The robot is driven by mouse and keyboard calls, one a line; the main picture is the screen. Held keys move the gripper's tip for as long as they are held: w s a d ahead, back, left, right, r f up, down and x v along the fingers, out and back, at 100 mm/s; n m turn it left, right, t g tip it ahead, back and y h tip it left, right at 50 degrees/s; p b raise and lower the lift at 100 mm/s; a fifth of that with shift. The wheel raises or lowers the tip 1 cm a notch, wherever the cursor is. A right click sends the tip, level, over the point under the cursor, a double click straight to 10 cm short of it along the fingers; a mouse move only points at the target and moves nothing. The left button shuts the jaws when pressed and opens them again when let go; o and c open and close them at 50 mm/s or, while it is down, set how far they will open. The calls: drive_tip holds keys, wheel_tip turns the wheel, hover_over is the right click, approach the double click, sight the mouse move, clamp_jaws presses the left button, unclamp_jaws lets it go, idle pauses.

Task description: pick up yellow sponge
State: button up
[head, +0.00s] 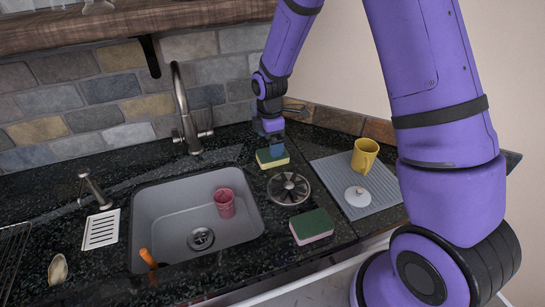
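The yellow sponge (266,160) lies on the dark counter behind the sink's right corner. Its upper side is yellow, with a darker edge below. My purple arm reaches down from above, and my gripper (276,149) is right at the sponge's back right part, with its dark blue end covering some of it. I cannot tell whether the fingers touch the sponge or how far apart they are. The sponge seems to lie flat on the counter.
A round dark metal strainer (288,188) sits just in front of the sponge. A green-and-pink sponge (312,227) lies nearer. A grey mat (328,172) holds a yellow mug (364,156) and white lid (357,196). The sink (170,215) holds a pink cup (224,203); the faucet (183,110) stands behind.

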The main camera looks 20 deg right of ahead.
drive_tip(key=shift+d+f, duration=0.2)
drive_tip(key=shift+f, duration=1.35)
drive_tip(key=shift+d+f, duration=0.2)
drive_tip(key=shift+f, duration=1.35)
drive_tip(key=c, duration=1)
